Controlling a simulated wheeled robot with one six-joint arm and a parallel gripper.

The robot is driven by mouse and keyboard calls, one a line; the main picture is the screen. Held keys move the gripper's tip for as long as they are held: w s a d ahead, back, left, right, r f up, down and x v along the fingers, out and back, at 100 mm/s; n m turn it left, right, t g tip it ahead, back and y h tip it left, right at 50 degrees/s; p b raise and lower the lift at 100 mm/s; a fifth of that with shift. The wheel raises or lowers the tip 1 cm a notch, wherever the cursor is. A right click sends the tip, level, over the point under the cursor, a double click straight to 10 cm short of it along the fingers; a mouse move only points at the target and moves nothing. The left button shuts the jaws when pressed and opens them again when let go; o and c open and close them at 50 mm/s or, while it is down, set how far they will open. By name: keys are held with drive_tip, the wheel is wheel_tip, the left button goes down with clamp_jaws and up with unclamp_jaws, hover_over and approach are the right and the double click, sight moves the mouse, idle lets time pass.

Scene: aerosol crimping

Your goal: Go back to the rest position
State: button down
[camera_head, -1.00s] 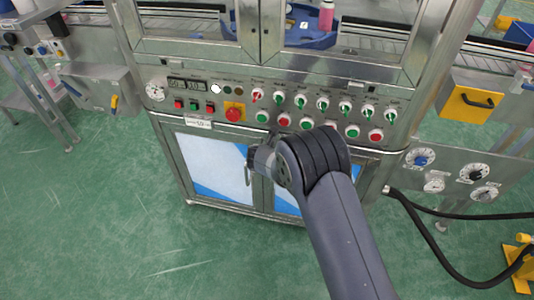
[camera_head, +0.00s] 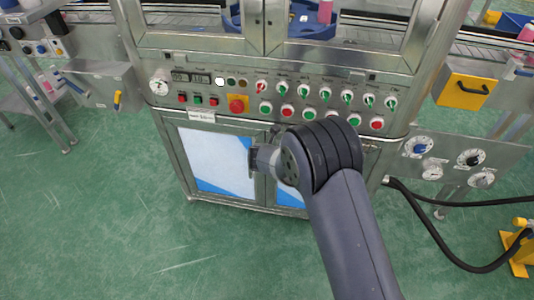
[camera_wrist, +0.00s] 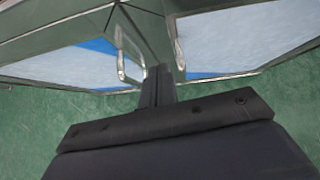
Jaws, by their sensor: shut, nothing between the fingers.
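My gripper (camera_wrist: 158,85) shows in the wrist view as dark fingers shut together with nothing between them. It points toward the lower cabinet doors and their metal handles (camera_wrist: 128,55), apparently a little short of them. In the body camera view my arm reaches up from the lower right, its wrist in front of the cabinet doors (camera_head: 215,160) and below the control panel. The fingers are hard to make out there. The control panel (camera_head: 210,90) carries a red emergency button (camera_head: 237,105), several rotary switches and red and green buttons.
Right of the cabinet, a side panel with dials (camera_head: 470,157) and a yellow box (camera_head: 465,90) stand close. Black hoses (camera_head: 430,235) run to a yellow stand (camera_head: 518,255) on the floor. The green floor (camera_head: 110,230) is clear at front left.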

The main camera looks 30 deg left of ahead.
drive_tip(key=v, duration=0.7)
drive_tip(key=shift+s+a+r, duration=0.2)
drive_tip(key=shift+s+a, duration=0.1)
drive_tip(key=shift+s, duration=0.25)
drive_tip(key=shift+w+f, duration=0.1)
